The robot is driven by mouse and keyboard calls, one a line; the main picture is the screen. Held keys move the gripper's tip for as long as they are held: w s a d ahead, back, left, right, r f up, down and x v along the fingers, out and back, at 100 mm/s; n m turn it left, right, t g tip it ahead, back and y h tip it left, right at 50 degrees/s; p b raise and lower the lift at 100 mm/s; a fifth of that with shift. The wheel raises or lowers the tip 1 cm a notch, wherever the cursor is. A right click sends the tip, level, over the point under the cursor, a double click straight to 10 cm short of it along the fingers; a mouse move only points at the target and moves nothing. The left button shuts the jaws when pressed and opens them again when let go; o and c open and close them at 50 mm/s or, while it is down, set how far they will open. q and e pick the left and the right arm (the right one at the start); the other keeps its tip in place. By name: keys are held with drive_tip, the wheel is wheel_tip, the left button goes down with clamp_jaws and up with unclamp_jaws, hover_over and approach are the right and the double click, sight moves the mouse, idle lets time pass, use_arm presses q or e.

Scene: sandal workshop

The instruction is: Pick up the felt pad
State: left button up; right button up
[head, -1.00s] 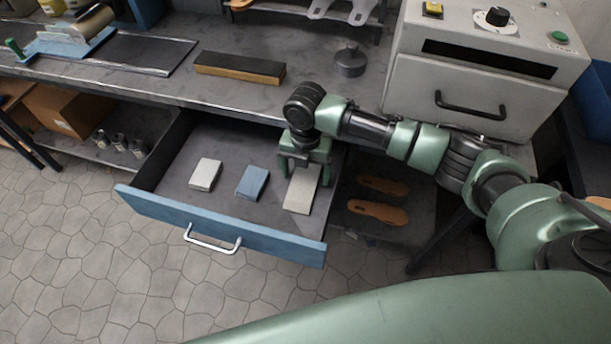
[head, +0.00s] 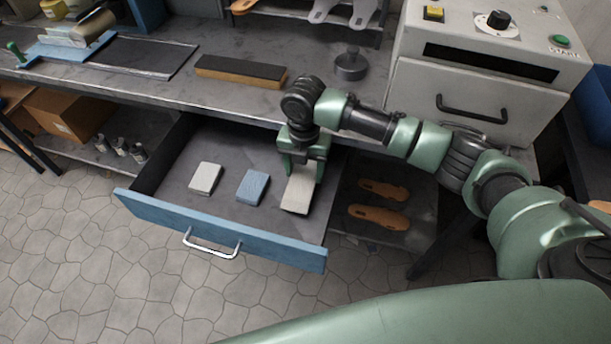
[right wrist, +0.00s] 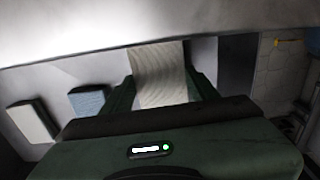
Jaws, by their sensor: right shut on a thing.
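The felt pad is a long, pale cream slab (head: 298,193) at the right end of the open drawer (head: 225,231). My right gripper (head: 304,172) points down over the pad's back end and is shut on it. In the right wrist view the pad (right wrist: 160,75) shows between the two dark green fingers (right wrist: 162,92). The gripper hides the pad's back end. I cannot tell whether the pad is clear of the drawer floor. My left gripper is not in view.
A pale block (head: 205,178) and a blue block (head: 252,187) lie left of the pad in the drawer. The bench edge overhangs the drawer's back. Brown soles (head: 378,216) lie on the shelf to the right. A press (head: 470,95) stands on the bench.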

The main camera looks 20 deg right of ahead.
sight(305, 174)
wheel_tip(305, 174, up, 5)
drive_tip(key=shift+f, duration=0.1)
drive_tip(key=w+a+b, duration=0.5)
drive_tip(key=w+a, duration=0.6)
drive_tip(key=a, duration=0.5)
drive_tip(key=shift+b, duration=0.3)
drive_tip(key=shift+a+f, duration=0.1)
drive_tip(key=o, duration=0.7)
drive_tip(key=c, duration=0.5)
